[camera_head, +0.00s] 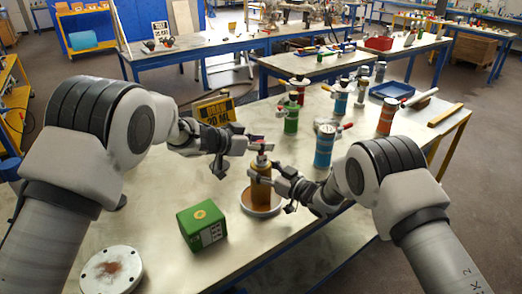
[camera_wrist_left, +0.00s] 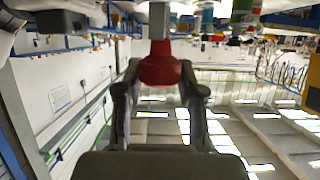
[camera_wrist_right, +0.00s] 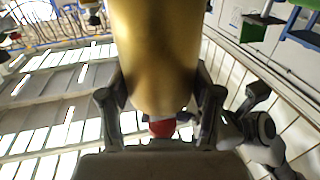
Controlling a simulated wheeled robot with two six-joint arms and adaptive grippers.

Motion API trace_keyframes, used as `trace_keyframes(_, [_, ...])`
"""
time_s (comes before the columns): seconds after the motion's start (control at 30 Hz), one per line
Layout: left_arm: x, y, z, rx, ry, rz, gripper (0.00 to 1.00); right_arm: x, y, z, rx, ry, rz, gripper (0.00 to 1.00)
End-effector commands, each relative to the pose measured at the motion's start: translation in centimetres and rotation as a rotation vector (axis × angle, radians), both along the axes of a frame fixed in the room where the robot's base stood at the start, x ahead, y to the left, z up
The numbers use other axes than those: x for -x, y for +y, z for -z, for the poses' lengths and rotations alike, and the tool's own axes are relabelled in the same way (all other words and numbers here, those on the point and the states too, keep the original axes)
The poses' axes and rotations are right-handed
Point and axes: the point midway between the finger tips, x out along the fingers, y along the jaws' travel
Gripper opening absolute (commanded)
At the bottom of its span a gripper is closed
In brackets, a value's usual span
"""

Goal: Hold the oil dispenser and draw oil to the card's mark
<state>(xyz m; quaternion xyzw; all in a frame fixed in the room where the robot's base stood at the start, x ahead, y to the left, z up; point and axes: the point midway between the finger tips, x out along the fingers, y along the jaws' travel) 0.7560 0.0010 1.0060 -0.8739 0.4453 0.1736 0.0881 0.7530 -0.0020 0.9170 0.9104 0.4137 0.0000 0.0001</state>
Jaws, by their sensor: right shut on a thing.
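The oil dispenser (camera_head: 261,190) is an amber bottle with a grey top, upright in the head view over a round white dish (camera_head: 247,206). My right gripper (camera_head: 277,176) is shut on its body; the amber body (camera_wrist_right: 158,55) fills the space between the fingers in the right wrist view. My left gripper (camera_head: 238,157) is beside the dispenser's top, fingers apart. In the left wrist view a red part (camera_wrist_left: 160,68) on a grey stem lies between these fingers; contact is unclear. The yellow-and-black card (camera_head: 214,110) reads "DRAW 20 ML" and stands behind my left gripper.
A green box (camera_head: 203,226) stands left of the dish. A round white flange (camera_head: 111,270) lies at the near left. Green (camera_head: 291,119), blue (camera_head: 324,146) and orange (camera_head: 387,117) vessels stand behind and to the right. A blue tray (camera_head: 392,90) is farther back.

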Motion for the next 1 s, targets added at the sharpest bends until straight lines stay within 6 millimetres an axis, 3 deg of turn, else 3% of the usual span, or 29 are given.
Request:
trace_keyframes(0.07, [-0.1, 0.0, -0.1, 0.001, -0.003, -0.001, 0.64, 0.1, 0.1, 0.1, 0.001, 0.002, -0.002, 0.11])
trace_keyframes(0.37, [0.0, 0.1, -0.1, 0.000, 0.000, -0.001, 0.64, 0.0, 0.0, 0.1, 0.001, 0.002, 0.000, 0.11])
trace_keyframes(0.83, [2.8, 4.0, -2.0, -0.001, 0.001, -0.002, 0.64, 0.0, 0.0, 0.1, 0.000, 0.001, 0.000, 0.11])
trace_keyframes(1.0, [3.3, 4.5, -2.3, -0.001, 0.001, 0.000, 0.64, 0.0, 0.0, 0.0, 0.000, 0.001, 0.001, 0.11])
